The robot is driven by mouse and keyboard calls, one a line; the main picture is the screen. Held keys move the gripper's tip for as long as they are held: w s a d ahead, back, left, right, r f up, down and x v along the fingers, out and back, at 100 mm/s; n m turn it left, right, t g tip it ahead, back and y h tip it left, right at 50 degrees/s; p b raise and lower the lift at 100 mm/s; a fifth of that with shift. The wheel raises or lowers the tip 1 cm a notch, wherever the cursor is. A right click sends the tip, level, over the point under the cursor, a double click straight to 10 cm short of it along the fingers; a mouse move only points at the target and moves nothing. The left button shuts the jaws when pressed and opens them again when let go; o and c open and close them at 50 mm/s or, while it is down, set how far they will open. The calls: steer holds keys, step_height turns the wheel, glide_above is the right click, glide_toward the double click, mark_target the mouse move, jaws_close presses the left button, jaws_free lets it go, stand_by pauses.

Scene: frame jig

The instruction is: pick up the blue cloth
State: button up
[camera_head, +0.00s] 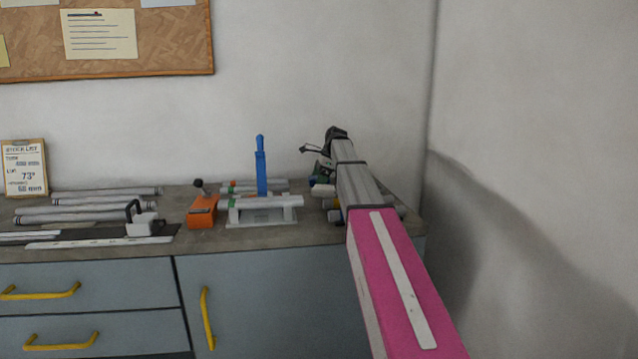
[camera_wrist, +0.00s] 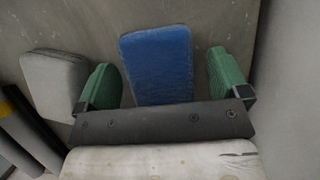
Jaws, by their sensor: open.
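The blue cloth (camera_wrist: 158,62) shows in the wrist view as a flat, folded rectangle on the grey worktop. My gripper (camera_wrist: 165,75) is open, with one green finger to the left of the cloth and one to the right. There is a gap between the cloth and each finger, wider on the right. The cloth's near end is hidden behind the dark gripper body. In the head view my gripper (camera_head: 314,163) is small and mostly hidden by my arm above the right end of the bench, and the cloth cannot be made out there.
Metal tubes (camera_wrist: 30,135) lie at lower left. In the head view a white jig (camera_head: 262,216) with a blue upright tool (camera_head: 261,168) and an orange block (camera_head: 202,212) stand left of my arm. A wall (camera_head: 530,150) rises close on the right.

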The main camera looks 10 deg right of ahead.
mark_target(315, 177)
steer(key=c, duration=1)
steer(key=shift+r, duration=0.15)
steer(key=shift+r, duration=0.6)
step_height(315, 177, up, 3)
steer(key=shift+f, duration=0.15)
steer(key=s+a+r, duration=0.7)
steer(key=a, duration=0.2)
steer(key=shift+s, duration=0.2)
